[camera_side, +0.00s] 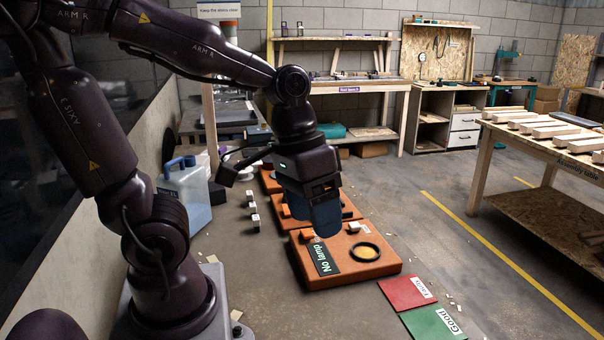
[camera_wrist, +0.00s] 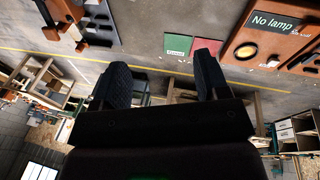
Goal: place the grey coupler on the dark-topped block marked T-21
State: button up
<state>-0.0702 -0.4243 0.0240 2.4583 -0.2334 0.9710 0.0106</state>
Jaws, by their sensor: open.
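My gripper (camera_side: 316,226) hangs over the orange boards in the side view, with its blue-grey fingers pointing down. In the wrist view my gripper (camera_wrist: 164,58) has its two dark fingers wide apart with nothing between them. I cannot make out the grey coupler in either view. Several small pale blocks (camera_side: 252,207) stand in a row on the bench left of the boards. Another small block (camera_side: 354,227) with a dark side sits on the nearest board. No T-21 mark is readable, so I cannot tell which block is the dark-topped one.
The nearest orange board (camera_side: 340,268) carries a "No lamp" label and a dark ring around a yellow disc (camera_side: 366,252). It also shows in the wrist view (camera_wrist: 240,60). A red card (camera_side: 404,292) and green "Good" card (camera_side: 432,324) lie beside it. A blue jug (camera_side: 186,192) stands left.

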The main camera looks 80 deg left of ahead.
jog(key=r+t, duration=0.1)
jog(key=s+a+r+m+t+y, duration=0.1)
jog(key=r, duration=0.1)
jog(key=r+m+t+y, duration=0.1)
jog(key=r, duration=0.1)
jog(key=shift+s+a+r+t, duration=0.1)
jog(key=shift+s+a+t, duration=0.05)
jog(key=shift+t, duration=0.25)
dwell(0.8)
